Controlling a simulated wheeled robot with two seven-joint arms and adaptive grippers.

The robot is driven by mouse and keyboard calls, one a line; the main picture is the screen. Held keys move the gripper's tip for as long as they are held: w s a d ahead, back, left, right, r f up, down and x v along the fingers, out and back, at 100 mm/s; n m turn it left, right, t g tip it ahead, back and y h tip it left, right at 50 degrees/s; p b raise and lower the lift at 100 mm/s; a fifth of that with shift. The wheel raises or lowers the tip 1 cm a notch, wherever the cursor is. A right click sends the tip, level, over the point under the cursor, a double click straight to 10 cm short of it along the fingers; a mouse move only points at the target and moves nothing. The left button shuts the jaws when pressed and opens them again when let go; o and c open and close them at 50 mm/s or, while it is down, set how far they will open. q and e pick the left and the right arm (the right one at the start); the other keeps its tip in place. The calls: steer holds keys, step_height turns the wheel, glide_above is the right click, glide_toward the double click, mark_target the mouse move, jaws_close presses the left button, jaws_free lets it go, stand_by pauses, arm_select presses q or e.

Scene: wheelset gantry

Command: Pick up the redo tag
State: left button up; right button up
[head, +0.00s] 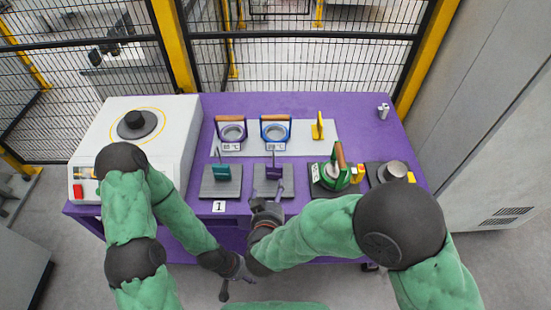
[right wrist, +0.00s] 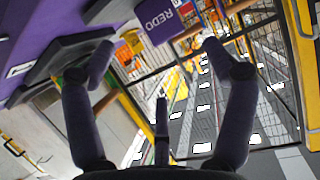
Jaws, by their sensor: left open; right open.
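The redo tag (head: 273,167) is a small purple plate standing upright above the middle dark stand (head: 281,188). In the right wrist view the redo tag (right wrist: 163,21) shows its REDO lettering at the top, just beyond the gap between my fingers. My right gripper (head: 268,191) is open and empty in front of the tag, over the stand's near part. In the right wrist view its fingertips (right wrist: 158,55) are spread wide, with the tag apart from them. My left gripper (head: 235,283) is open, low in front of the table's near edge.
A teal tag (head: 222,171) stands on the left dark stand (head: 221,189). Two ring gauges (head: 232,132) with wooden handles and a yellow piece (head: 318,126) sit behind on a pale mat. A green tool (head: 333,178) is close right. A white machine (head: 172,122) stands left.

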steer(key=b, duration=0.2)
glide_toward(274, 172)
steer(key=x, duration=0.3)
steer(key=shift+w+d+f, duration=0.1)
steer(key=b+x, duration=0.2)
steer(key=x, duration=0.2)
steer(key=shift+w+b, duration=0.2)
steer(key=shift+b, duration=0.1)
steer(key=shift+w, duration=0.55)
steer(key=c, duration=1.1)
steer(key=shift+s+f, duration=0.15)
steer(key=c, duration=0.4)
steer(key=shift+f, duration=0.1)
steer(key=shift+c, duration=0.2)
